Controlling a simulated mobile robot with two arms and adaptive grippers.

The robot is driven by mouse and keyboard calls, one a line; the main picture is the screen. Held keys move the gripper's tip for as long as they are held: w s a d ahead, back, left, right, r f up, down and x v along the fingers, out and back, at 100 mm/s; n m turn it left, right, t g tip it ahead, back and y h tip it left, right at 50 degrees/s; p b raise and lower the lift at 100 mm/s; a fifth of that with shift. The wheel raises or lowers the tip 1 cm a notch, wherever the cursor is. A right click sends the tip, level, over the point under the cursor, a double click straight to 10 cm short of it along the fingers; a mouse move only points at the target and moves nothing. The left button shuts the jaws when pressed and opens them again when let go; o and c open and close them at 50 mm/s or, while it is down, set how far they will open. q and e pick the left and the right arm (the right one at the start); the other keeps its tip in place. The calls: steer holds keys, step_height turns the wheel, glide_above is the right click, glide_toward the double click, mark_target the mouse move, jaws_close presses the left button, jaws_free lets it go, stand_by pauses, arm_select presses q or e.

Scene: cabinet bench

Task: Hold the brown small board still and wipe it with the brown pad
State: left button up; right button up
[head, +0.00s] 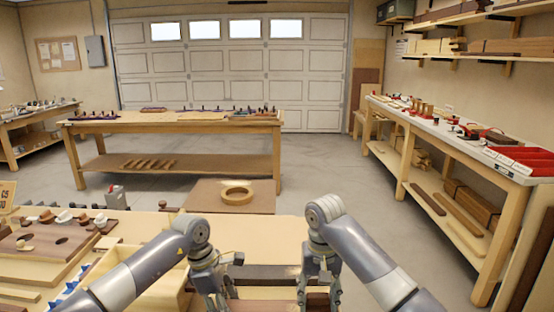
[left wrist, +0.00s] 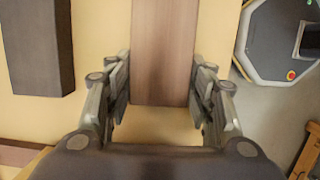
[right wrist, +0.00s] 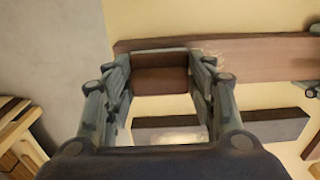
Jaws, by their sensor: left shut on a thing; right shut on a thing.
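The brown small board (left wrist: 163,50) lies flat on the pale bench and runs between the fingers of my left gripper (left wrist: 160,95). That gripper is shut on the board near its end. In the right wrist view the board (right wrist: 260,47) stretches to the right. My right gripper (right wrist: 160,95) is shut on the brown pad (right wrist: 160,80), at the board's other end. The pad is at the board's edge; whether it presses on the face I cannot tell. Pale specks (right wrist: 208,50) show on the board beside the pad. In the head view my arms partly hide both.
A dark bar (head: 272,272) lies on the bench beyond the board, parallel to it. A brown roll-like ring (head: 237,194) sits on a board beyond the bench.

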mark_target(293, 309)
steer(key=shift+s+a+f, duration=0.1)
steer(key=shift+a+f, duration=0.05)
steer(key=shift+a, duration=4.25)
steer(key=shift+d, duration=6)
steer(key=shift+a+r, duration=0.15)
steer(key=shift+a, duration=0.65)
steer(key=shift+a+r, duration=0.1)
steer(key=shift+a, duration=0.7)
steer(key=shift+a+f, duration=0.15)
steer(key=shift+a, duration=1.3)
steer(key=shift+a+f, duration=0.1)
steer(key=shift+a, duration=1.35)
steer(key=shift+a+r, duration=0.1)
steer(key=shift+a, duration=1.4)
steer(key=shift+d+r, duration=0.15)
steer(key=shift+d, duration=1.45)
steer(key=shift+d+f, duration=0.2)
steer(key=shift+d, duration=2.85)
